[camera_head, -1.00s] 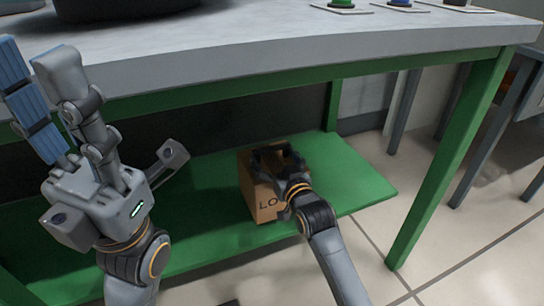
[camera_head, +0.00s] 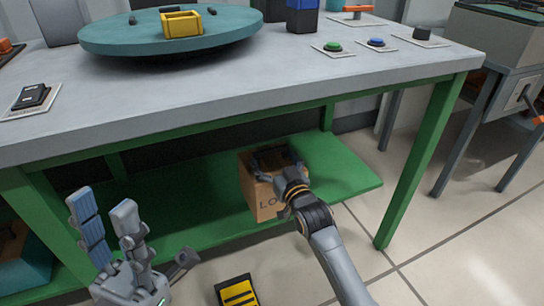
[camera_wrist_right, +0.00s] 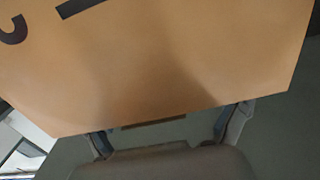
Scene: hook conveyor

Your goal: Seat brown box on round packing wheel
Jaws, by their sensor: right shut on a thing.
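The brown box (camera_head: 262,201), with dark lettering on its front, is on the green lower shelf under the table. My right gripper (camera_head: 276,160) is at the top of the box and shut on it. The box also fills the upper part of the right wrist view (camera_wrist_right: 160,60), with gripper fingers at its lower edge. The round packing wheel (camera_head: 130,39) is a teal disc on the tabletop. My left gripper (camera_head: 128,228) is open and empty, low at the left in front of the shelf.
A yellow tray (camera_head: 182,24) and small dark pieces are on the wheel. The grey tabletop (camera_head: 240,85) overhangs the green shelf (camera_head: 335,170); a green leg (camera_head: 424,160) stands right of the box. Green (camera_head: 333,47) and blue (camera_head: 376,42) buttons are at the table's right. A black-and-yellow item (camera_head: 238,292) is below.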

